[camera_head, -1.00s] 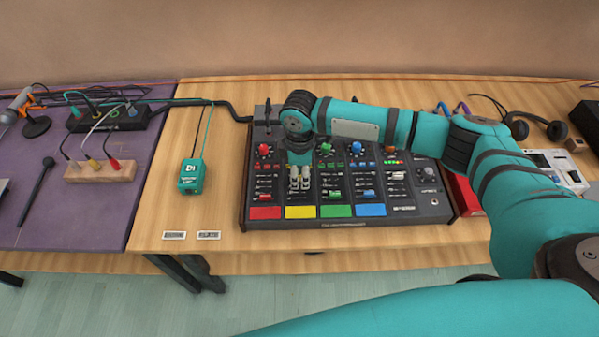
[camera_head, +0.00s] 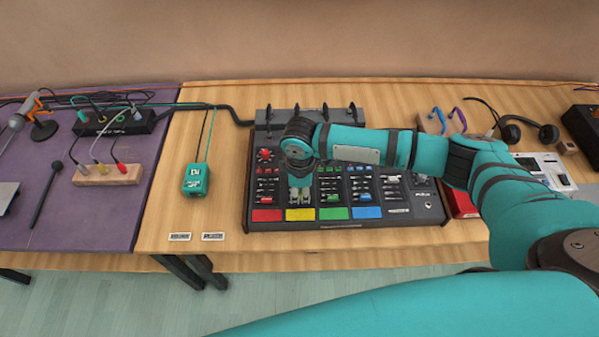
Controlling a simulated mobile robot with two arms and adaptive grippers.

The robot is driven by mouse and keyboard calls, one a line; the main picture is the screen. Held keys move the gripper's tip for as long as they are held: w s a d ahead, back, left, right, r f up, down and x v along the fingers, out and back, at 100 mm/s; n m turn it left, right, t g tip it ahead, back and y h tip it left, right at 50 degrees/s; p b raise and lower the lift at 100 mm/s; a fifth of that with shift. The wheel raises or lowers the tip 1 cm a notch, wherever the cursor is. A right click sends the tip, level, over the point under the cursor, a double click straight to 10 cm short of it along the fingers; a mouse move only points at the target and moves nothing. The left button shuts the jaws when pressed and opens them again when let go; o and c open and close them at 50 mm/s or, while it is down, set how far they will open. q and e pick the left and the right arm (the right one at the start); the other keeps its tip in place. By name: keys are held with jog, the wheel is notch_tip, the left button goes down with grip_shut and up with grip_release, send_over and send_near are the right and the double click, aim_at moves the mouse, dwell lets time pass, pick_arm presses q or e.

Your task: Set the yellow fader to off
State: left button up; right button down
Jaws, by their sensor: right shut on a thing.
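The mixer (camera_head: 432,205) is a dark panel with coloured channel strips on the wooden table. The yellow label (camera_head: 300,214) marks the second channel from the left. My right gripper (camera_head: 299,196) points down onto that channel's fader slot, just behind the yellow label. It is shut, and its fingers hide the yellow fader and most of its slot. The fader's exact position cannot be seen. The red fader (camera_head: 266,200) and green fader (camera_head: 332,198) sit low in the neighbouring strips. My left gripper is not in view.
A teal DI box (camera_head: 195,179) stands left of the mixer. Two small labels lie at the table's front edge. A red box (camera_head: 461,203) touches or nearly touches the mixer's right side. Headphones (camera_head: 527,131) lie at the back right. Cables run behind.

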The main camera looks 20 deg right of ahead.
aim_at(300, 204)
jog(key=shift+s+a+r, duration=0.15)
jog(key=shift+s+r, duration=0.05)
jog(key=shift+s, duration=0.3)
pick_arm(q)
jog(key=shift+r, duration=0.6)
pick_arm(e)
jog(key=shift+s+f, duration=0.1)
jog(key=shift+f, duration=0.15)
jog(key=c, duration=1.3)
grip_release()
jog(key=shift+s, duration=0.1)
jog(key=shift+c, duration=0.2)
jog(key=shift+r, duration=0.1)
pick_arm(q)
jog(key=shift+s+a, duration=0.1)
pick_arm(e)
jog(key=shift+r, duration=0.1)
jog(key=shift+r, duration=0.35)
notch_tip(300, 204, up, 11)
jog(key=shift+a, duration=0.1)
